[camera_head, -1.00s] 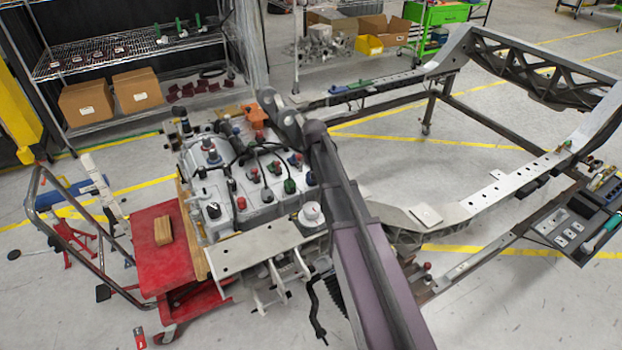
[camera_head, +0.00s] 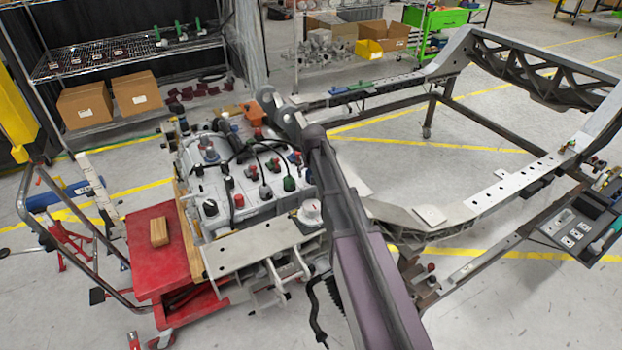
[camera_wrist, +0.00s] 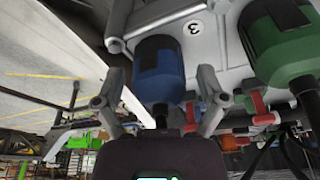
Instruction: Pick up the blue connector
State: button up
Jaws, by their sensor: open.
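The blue connector (camera_wrist: 160,62) is large in the upper middle of the wrist view, a blue cylinder with a dark patch on its side. It stands against the grey metal housing, close to a round mark with the number 3. My gripper (camera_wrist: 159,88) is open, with one grey finger on each side of the connector. Gaps show between the fingers and the blue body, so it is not clasped. In the head view my arm reaches over the grey housing (camera_head: 209,178). There my gripper is hard to tell among dark cables, and I cannot single out this connector.
A green connector (camera_wrist: 283,45) stands just right of the right finger in the wrist view. Red-ended parts (camera_wrist: 256,103) and dark cables lie below it. In the head view, a red cart (camera_head: 158,255) with a wooden block (camera_head: 159,232) stands left, and the chassis frame (camera_head: 487,200) right.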

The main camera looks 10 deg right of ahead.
jog(key=shift+c, duration=0.2)
dwell(0.4)
jog(key=c, duration=1.2)
